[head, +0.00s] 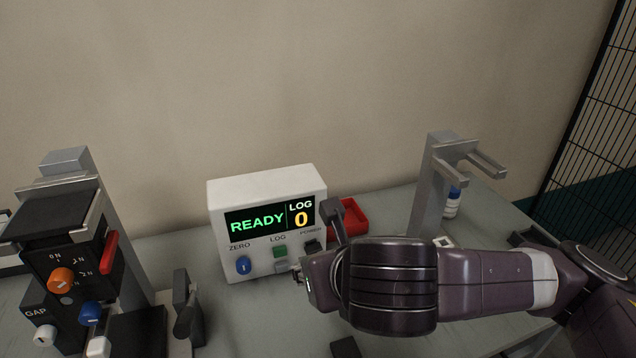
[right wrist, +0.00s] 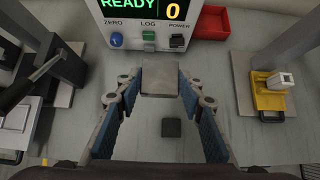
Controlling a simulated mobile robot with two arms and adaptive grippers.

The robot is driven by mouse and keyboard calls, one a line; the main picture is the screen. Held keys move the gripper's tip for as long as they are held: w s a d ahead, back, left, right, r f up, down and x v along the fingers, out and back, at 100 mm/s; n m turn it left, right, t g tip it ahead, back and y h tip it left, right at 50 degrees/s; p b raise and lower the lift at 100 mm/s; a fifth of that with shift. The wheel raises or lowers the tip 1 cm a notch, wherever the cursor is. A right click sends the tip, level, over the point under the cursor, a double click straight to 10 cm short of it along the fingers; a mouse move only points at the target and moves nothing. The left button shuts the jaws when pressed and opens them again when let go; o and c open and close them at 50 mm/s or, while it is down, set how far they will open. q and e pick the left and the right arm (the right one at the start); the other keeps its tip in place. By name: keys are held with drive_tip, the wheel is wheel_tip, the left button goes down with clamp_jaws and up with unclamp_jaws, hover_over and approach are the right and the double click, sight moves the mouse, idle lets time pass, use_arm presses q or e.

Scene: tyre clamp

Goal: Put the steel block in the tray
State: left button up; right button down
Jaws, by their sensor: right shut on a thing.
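The steel block (right wrist: 158,80) is a plain grey block between the fingertips of my right gripper (right wrist: 160,90) in the right wrist view. The gripper is shut on it, with blue-padded fingers at its sides. In the head view my right gripper (head: 303,272) is in front of the meter's lower right, and I cannot make out the block there. The red tray (head: 352,217) lies right of the meter, partly hidden by my gripper. It also shows at the top of the right wrist view (right wrist: 213,22). My left gripper is not in view.
The white meter (head: 265,190) reads READY and LOG 0. A fixture with knobs (head: 75,270) stands at the left. A grey stand (head: 432,190) and a bottle (head: 452,205) are at the right. A dark square (right wrist: 171,128) lies on the table below my right gripper.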

drive_tip(key=w+d+r+m+h, duration=0.1)
drive_tip(key=w+d+r, duration=0.1)
drive_tip(key=d, duration=0.7)
drive_tip(key=w+d+r+m+h, duration=0.1)
drive_tip(key=w+d+r+m, duration=0.1)
drive_tip(key=d, duration=0.7)
wheel_tip(320, 180, up, 2)
drive_tip(key=shift+w+d+r+m+h, duration=0.1)
drive_tip(key=shift+w+d+m+h, duration=0.25)
drive_tip(key=shift+w, duration=0.2)
drive_tip(key=shift+a, duration=0.15)
